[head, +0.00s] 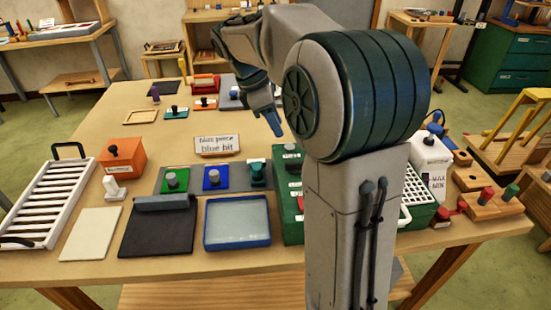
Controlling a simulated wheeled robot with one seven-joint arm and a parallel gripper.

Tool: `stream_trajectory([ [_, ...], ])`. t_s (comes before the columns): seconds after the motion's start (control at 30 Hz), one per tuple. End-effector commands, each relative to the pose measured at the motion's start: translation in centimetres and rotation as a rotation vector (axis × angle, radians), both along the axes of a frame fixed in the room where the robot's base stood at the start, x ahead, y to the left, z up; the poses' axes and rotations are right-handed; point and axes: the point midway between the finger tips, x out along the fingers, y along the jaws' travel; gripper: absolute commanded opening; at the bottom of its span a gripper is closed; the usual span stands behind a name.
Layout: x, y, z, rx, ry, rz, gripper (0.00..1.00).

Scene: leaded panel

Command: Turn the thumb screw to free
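My gripper (273,119) hangs over the middle of the table, behind and to the right of the small sign. One blue finger-like part points down from it; whether that is a finger or a held piece is unclear, and so is whether it is open or shut. I cannot pick out the thumb screw for certain. Small knobs stand on an orange box (121,161), a green square plate (175,187) and a blue square plate (217,184). A dark teal knobbed part (257,173) stands beside them. My arm hides much of the right middle.
A sign (217,145) reads "blue bit" on its lower line. A blue-rimmed tray (237,244), a dark mat (157,238), a white slotted rack (45,200) and a green case (293,212) fill the front. The table's middle left (185,130) is clear.

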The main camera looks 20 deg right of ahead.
Motion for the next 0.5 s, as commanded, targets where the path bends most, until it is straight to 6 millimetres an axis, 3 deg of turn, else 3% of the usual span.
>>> stream_trajectory([
  [0.27, 0.4, -1.0, -1.6, -0.004, 0.029, 0.03, 0.35],
  [0.5, -0.2, -2.7, -6.2, -0.002, 0.031, 0.03, 0.35],
])
